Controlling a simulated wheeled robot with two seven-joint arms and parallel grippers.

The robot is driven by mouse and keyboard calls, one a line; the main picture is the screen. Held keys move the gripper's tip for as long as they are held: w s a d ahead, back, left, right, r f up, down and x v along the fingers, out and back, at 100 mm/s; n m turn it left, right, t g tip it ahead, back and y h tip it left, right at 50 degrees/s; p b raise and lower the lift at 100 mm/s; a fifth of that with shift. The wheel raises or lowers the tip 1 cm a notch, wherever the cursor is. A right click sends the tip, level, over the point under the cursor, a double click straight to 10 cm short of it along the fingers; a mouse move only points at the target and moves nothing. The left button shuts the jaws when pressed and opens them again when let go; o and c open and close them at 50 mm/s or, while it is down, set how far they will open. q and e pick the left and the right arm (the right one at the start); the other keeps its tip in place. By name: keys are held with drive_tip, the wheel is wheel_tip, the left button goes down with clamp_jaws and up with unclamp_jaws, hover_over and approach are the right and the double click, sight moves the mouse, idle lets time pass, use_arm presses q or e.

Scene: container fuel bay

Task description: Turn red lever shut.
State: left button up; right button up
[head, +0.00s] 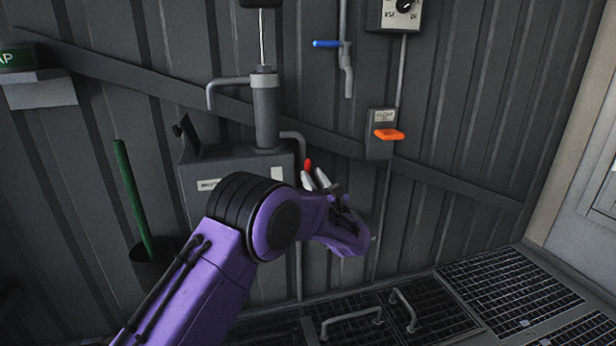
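The red lever (308,165) shows as a small upright red piece beside the pipe at the right side of the grey pump box. Its lower part is hidden behind my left gripper (315,178). The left gripper's two pale fingers point up at the lever, with a narrow gap between them. Nothing is seen held in that gap. The fingertips are close to the lever in the picture; I cannot tell whether they touch it. My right gripper is not in view.
The grey pump box (205,172) carries a cylinder (266,112). A blue lever (327,43) and an orange handle (390,134) are on the wall to the right. A green rod (133,195) stands in a dark holder at left. Floor grates (505,290) lie at lower right.

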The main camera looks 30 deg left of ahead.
sight(309, 172)
use_arm(q)
drive_tip(key=shift+x, duration=1.9)
drive_tip(key=shift+f, duration=0.1)
clamp_jaws()
